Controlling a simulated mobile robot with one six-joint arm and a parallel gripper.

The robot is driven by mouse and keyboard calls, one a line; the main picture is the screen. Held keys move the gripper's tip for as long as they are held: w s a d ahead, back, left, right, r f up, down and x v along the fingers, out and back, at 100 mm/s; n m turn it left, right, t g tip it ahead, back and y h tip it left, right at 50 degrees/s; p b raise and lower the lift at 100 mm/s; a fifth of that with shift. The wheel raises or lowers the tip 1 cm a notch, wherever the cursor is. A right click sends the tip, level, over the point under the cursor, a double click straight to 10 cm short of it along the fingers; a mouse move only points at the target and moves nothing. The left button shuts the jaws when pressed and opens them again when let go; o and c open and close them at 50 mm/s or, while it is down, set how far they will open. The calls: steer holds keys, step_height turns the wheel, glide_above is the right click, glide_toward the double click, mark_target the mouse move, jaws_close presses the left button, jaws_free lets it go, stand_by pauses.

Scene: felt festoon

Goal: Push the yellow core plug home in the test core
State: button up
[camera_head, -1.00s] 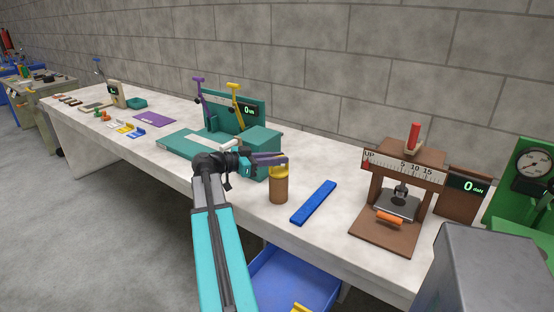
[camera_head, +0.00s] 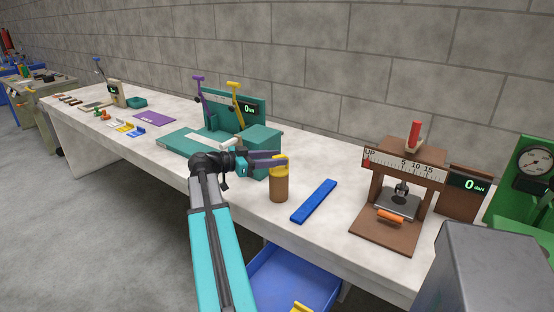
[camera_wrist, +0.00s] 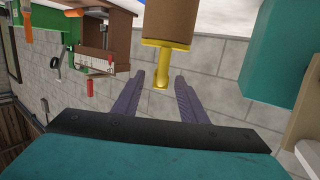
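The test core (camera_head: 279,187) is a brown upright cylinder on the bench, right of the teal machine. The yellow core plug (camera_head: 280,161) sits at its top, with a yellow collar and a narrower upright part. How deep it sits cannot be told. In the wrist view, which is upside down, the brown core (camera_wrist: 170,18) and yellow plug (camera_wrist: 163,56) show at the top centre. My gripper (camera_head: 283,158) is level with the plug's upper part. Its purple fingers (camera_wrist: 161,80) are open, one on each side of the plug's narrow end, with gaps visible.
A blue bar (camera_head: 314,201) lies right of the core. The teal machine (camera_head: 225,135) with purple and yellow levers stands close on the left. A brown press (camera_head: 400,190) stands further right. A blue bin (camera_head: 292,280) is below the bench edge.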

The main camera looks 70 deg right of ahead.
steer(key=b+v, duration=0.2)
steer(key=v, duration=1)
steer(key=shift+w+a, duration=0.25)
steer(key=shift+w+a, duration=0.1)
stand_by(0.5)
